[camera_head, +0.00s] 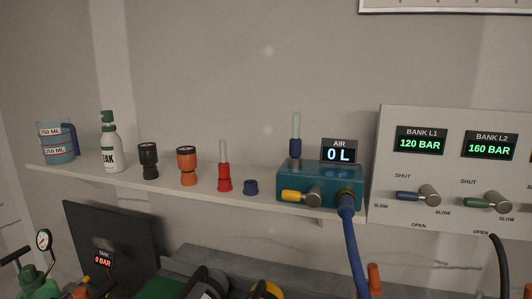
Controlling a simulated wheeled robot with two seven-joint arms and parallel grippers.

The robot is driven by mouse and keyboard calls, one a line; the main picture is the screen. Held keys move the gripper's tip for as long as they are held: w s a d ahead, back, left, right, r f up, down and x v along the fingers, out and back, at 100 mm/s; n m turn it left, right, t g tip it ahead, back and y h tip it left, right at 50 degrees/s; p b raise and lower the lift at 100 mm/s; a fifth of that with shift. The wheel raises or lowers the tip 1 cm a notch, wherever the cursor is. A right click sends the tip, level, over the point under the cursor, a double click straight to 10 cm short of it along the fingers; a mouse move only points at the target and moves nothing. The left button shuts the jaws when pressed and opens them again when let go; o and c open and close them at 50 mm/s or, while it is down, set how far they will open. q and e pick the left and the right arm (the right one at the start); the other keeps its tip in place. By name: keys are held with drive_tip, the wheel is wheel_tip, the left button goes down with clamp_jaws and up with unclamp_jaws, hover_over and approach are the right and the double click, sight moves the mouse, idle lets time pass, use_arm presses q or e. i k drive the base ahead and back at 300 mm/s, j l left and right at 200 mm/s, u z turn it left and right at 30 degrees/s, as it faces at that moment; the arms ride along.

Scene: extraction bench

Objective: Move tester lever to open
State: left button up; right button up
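The tester (322,183) is a teal box at the right end of the wall shelf, with a display (339,151) above it reading AIR 0 L. Its lever (293,196) has a yellow handle pointing left from a grey metal hub (313,197) on the front face. A blue hose (352,245) runs down from the tester's front right. Neither of my grippers is in view.
A bank panel (450,225) with levers stands right of the tester. Equipment crowds the bench below.

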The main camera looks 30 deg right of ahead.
sight(314, 197)
drive_tip(key=z, duration=1.35)
